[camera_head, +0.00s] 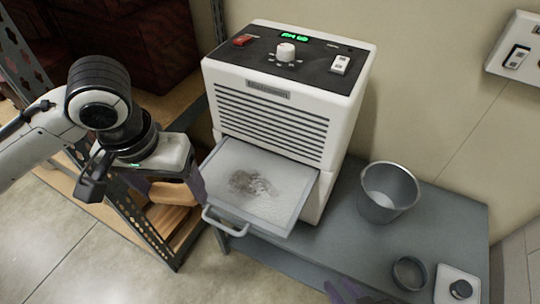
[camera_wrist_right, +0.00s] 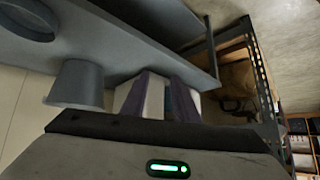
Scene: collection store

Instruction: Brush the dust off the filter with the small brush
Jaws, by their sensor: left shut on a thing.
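The filter (camera_head: 278,200) lies pale and flat in a pulled-out drawer at the front of the white machine, with a grey dust patch near its middle. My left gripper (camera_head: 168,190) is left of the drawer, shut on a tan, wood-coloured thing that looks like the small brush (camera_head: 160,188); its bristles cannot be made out. My right gripper shows only as purple finger tips (camera_head: 345,291) at the bottom edge of the head view. In the right wrist view, its fingers (camera_wrist_right: 163,98) stand apart with a pale surface visible between them.
The white machine (camera_head: 270,120) stands on a grey bench (camera_head: 345,235). A grey metal bin (camera_head: 388,192) stands right of the drawer and also shows in the wrist view (camera_wrist_right: 76,84). Metal shelving is at left.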

